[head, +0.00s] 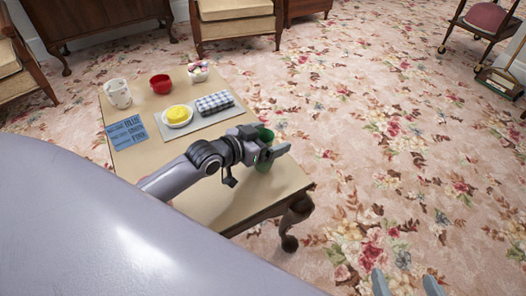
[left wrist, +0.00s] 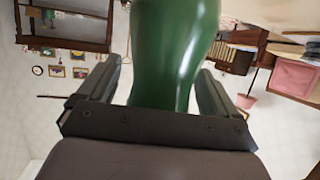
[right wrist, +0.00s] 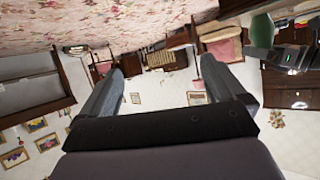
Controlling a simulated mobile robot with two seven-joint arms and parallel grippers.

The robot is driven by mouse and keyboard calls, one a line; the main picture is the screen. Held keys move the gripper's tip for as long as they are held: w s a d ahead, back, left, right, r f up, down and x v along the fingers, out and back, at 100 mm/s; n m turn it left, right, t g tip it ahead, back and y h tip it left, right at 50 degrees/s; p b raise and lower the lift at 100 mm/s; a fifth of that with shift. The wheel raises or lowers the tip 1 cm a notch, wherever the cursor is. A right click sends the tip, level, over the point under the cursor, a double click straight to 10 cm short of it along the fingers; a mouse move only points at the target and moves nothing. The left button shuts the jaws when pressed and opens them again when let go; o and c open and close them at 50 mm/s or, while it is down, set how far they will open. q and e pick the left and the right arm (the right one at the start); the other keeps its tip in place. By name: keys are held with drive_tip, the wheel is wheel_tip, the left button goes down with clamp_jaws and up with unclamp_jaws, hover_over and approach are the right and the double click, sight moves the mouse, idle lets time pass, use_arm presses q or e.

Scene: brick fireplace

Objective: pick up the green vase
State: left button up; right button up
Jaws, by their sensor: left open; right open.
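The green vase (head: 265,136) stands near the right end of the low wooden table (head: 217,206), partly hidden behind my left gripper (head: 274,153). In the left wrist view the vase (left wrist: 172,50) is large and rises between the two open fingers of the left gripper (left wrist: 165,88). I cannot tell whether either finger touches it. My right gripper (head: 405,284) is open and empty at the bottom right, over the carpet. In the right wrist view the right gripper (right wrist: 180,85) has nothing between its fingers, and the vase (right wrist: 262,30) shows at the upper right.
On the table are a white mug (head: 118,94), a red bowl (head: 160,84), a bowl of pale items (head: 198,70), a yellow item on a plate (head: 178,115), a checked cloth (head: 214,102) and a blue card (head: 126,132).

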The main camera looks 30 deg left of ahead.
use_arm(q)
drive_tip(key=c, duration=1.2)
drive_tip(key=shift+r, duration=0.15)
